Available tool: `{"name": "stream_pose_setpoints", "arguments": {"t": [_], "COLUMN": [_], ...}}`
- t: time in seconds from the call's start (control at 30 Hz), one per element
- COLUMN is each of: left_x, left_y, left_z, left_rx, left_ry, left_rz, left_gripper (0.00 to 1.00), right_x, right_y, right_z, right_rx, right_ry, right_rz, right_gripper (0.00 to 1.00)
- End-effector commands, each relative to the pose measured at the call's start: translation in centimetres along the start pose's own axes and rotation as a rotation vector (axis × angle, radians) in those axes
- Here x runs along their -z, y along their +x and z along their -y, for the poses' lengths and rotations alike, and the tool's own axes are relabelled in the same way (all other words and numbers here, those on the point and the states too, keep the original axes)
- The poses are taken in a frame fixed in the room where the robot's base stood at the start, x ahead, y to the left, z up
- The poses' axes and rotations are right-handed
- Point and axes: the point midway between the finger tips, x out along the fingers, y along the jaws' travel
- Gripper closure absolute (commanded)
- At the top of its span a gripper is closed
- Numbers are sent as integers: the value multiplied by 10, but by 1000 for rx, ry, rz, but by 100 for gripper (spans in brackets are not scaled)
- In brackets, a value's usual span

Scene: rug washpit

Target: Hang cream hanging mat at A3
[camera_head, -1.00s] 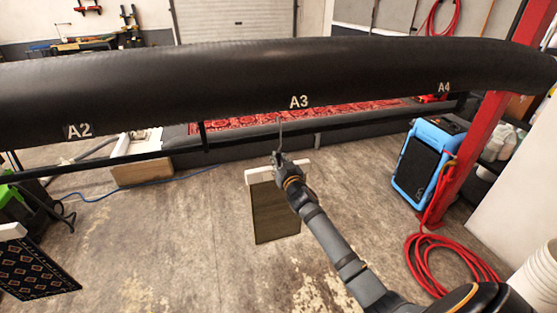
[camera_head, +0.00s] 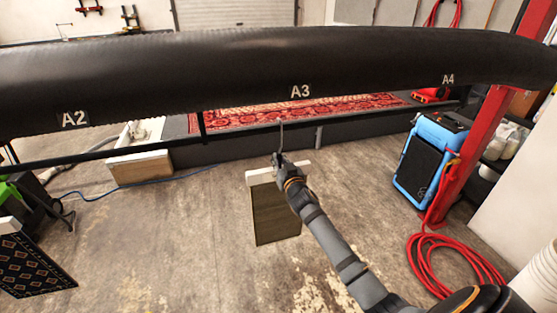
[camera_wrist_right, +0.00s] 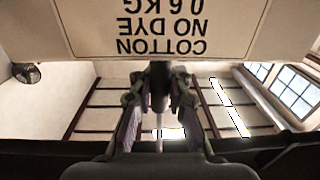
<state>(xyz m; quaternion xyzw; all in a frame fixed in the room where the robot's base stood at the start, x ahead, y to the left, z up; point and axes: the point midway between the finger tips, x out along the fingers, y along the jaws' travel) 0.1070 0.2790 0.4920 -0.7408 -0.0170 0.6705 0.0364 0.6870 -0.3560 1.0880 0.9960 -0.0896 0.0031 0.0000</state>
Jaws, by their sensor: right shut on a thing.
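My right gripper (camera_head: 279,158) is shut on the thin grey stem of the hanging mat (camera_head: 277,213). The mat hangs below it with a white header and an olive-brown face in the head view. The stem's hook end (camera_head: 281,128) points up, below the black beam's label A3 (camera_head: 300,91); no contact with the beam shows. In the right wrist view the fingers (camera_wrist_right: 160,105) close around the stem, and a cream header (camera_wrist_right: 190,25) reads COTTON NO DYE 0.6 KG upside down. My left gripper is not in view.
The thick black beam (camera_head: 200,70) spans the view, with A2 (camera_head: 74,119) left and A4 (camera_head: 448,79) right. A dark patterned mat (camera_head: 35,265) is at lower left. A blue machine (camera_head: 432,155), red post (camera_head: 480,140) and red hose (camera_head: 440,260) stand right.

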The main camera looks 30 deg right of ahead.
Motion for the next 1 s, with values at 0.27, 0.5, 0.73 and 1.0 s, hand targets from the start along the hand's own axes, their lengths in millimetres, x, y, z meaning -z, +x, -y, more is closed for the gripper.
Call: {"name": "stream_pose_setpoints", "arguments": {"t": [0.27, 0.5, 0.73, 1.0], "left_x": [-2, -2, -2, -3], "left_y": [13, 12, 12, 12], "left_z": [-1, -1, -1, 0], "left_rx": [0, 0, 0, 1], "left_ry": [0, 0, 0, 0], "left_rz": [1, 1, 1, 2], "left_gripper": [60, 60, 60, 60], "right_x": [-10, -9, -10, -13], "right_y": [0, 0, 0, -1], "right_z": [0, 0, 0, 0], "right_rx": [1, 1, 1, -1], "right_ry": [0, 0, 0, 0], "right_rz": [-4, -4, -2, 3], "right_gripper": [100, 87, 57, 57]}}
